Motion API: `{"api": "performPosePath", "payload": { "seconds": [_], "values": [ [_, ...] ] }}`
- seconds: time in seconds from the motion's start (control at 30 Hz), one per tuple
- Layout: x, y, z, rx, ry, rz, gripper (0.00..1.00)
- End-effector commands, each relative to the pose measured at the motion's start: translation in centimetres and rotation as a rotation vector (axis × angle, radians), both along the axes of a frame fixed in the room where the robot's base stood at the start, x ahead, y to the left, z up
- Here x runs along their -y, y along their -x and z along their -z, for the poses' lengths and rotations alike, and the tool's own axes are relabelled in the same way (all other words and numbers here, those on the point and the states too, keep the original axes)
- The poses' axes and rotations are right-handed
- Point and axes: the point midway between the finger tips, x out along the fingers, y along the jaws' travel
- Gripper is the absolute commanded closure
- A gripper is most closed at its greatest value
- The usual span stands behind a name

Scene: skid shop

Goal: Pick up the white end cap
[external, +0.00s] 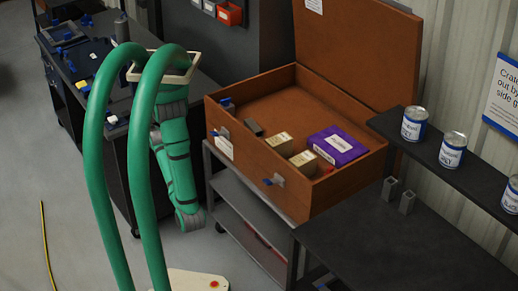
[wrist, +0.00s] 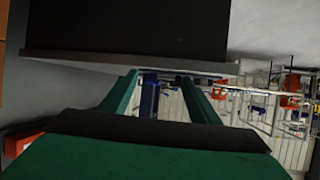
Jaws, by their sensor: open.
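I cannot single out the white end cap for certain. In the external view a small white piece (external: 112,119) lies beside blue parts on the dark workbench (external: 118,160) at the left, partly behind my green tubes; it is too small to identify. In the wrist view my gripper (wrist: 160,80) is open, its two green fingers well apart. No held object shows between them; distant background shows through the gap. A dark, pale-edged slab (wrist: 130,56) lies just beyond the fingertips across the top. In the external view my fingers cannot be made out.
An open brown crate (external: 247,157) on a grey cart (external: 240,190) holds two beige boxes and a purple box (external: 338,146). A dark table (external: 400,245) and a shelf with several cans (external: 453,150) stand at the right. Floor at the lower left is mostly clear.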

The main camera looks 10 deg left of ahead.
Motion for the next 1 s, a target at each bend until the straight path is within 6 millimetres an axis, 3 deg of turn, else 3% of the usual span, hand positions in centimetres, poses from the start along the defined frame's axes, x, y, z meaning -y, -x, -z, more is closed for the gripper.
{"api": "performPosePath", "payload": {
  "seconds": [0.03, 0.1, 0.33, 0.57, 1.0],
  "values": [
    [-2.2, -0.4, -1.0, 0.002, 0.001, -0.035, 0.44],
    [-4.7, -0.6, -1.8, -0.009, 0.012, -0.076, 0.44],
    [-11.1, 0.0, -4.4, -0.035, 0.046, -0.181, 0.44],
    [-13.4, 0.2, -5.2, -0.045, 0.061, -0.214, 0.44],
    [-16.5, -2.9, -2.6, -0.048, 0.061, -0.214, 0.44]
  ]
}}
